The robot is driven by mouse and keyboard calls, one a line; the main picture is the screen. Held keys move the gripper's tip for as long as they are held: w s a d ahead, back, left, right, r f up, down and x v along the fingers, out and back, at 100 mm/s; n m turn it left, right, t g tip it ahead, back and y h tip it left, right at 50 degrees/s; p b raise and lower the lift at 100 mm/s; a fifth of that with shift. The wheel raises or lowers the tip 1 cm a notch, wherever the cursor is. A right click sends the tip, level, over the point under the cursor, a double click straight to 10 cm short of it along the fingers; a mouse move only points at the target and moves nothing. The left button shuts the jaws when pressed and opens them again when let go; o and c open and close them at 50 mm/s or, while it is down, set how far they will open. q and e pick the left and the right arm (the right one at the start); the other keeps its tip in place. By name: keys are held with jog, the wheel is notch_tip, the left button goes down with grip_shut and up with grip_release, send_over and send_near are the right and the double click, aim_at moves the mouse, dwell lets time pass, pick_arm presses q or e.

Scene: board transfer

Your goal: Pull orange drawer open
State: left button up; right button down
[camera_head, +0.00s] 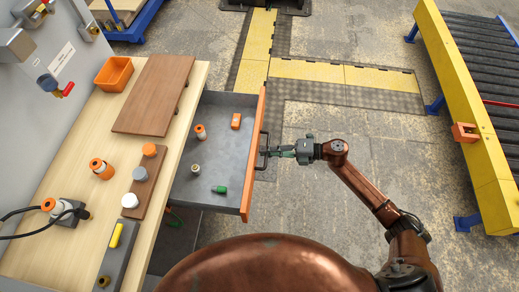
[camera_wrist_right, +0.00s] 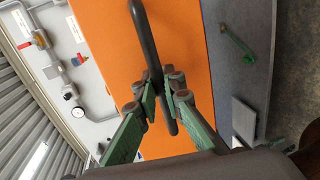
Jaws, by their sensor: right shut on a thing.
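The orange-fronted drawer (camera_head: 253,150) stands pulled out from the wooden workbench, and its grey inside shows. Its dark bar handle (camera_head: 264,142) is on the orange front, and it also crosses the wrist view (camera_wrist_right: 144,38). My right gripper (camera_head: 270,153) reaches the handle from the right. In the wrist view its green fingers (camera_wrist_right: 160,92) are closed around the bar, with the orange front (camera_wrist_right: 103,55) behind. My left gripper is not in view.
Inside the drawer lie an orange-capped bottle (camera_head: 200,132), an orange box (camera_head: 236,121), a small jar (camera_head: 196,169) and a green item (camera_head: 220,189). The workbench (camera_head: 75,180) carries a brown board (camera_head: 155,95) and an orange bin (camera_head: 114,74). A yellow-sided conveyor (camera_head: 458,110) stands right.

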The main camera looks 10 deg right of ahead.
jog(key=shift+d, duration=0.2)
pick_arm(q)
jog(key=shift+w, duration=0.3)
pick_arm(e)
jog(key=c, duration=2)
grip_release()
jog(key=shift+c, duration=0.2)
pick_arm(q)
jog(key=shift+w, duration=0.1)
pick_arm(e)
jog(key=v, duration=1.2)
jog(key=shift+s+f, duration=0.15)
